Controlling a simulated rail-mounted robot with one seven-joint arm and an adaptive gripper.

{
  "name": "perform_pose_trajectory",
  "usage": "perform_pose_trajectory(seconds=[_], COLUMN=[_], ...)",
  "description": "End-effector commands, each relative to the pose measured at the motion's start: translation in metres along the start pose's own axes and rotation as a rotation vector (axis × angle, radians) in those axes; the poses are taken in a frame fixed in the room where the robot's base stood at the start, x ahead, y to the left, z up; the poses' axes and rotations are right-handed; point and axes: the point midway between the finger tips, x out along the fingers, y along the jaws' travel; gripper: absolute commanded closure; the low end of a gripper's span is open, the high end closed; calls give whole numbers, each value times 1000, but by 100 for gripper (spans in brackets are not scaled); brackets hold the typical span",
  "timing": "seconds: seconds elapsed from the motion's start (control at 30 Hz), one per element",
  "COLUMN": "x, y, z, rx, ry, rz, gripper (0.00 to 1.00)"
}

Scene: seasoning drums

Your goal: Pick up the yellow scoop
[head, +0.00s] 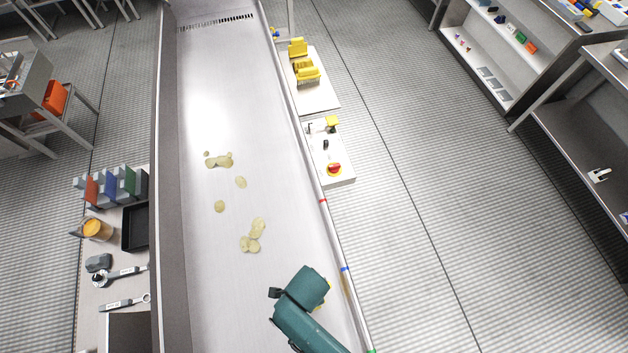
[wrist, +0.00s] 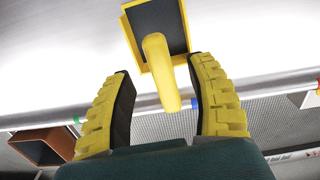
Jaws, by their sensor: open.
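The yellow scoop (wrist: 160,72) shows in the wrist view, with a dark square pan at the top and a thick rounded handle pointing down. My gripper (wrist: 158,80) has two yellow ribbed fingers with dark inner pads. They are spread wide, one on each side of the handle, with gaps on both sides. I cannot tell how far the handle lies from the fingers in depth. In the head view my teal wrist is over the near right part of the long metal trough, and the scoop by the gripper is hidden there.
The trough (head: 205,290) holds several pale chips (head: 250,243). A rail with coloured bands (head: 334,235) runs along its right edge. Yellow objects (head: 307,70) stand on a white side table (head: 318,98), with a control box (head: 340,165) nearer. Tools and a black tray (head: 135,228) lie left.

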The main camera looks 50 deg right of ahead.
Motion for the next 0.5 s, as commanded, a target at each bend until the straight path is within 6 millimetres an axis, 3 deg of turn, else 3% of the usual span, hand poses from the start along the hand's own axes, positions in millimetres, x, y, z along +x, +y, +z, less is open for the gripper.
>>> perform_pose_trajectory(seconds=[0.13, 0.4, 0.5], x=[23, 27, 27], y=[0, -1, -1], z=[-2, -2, -2], rx=[0, 0, 0], ry=[1, -1, -1], rz=[1, -1, -1], gripper=[44, 42, 62])
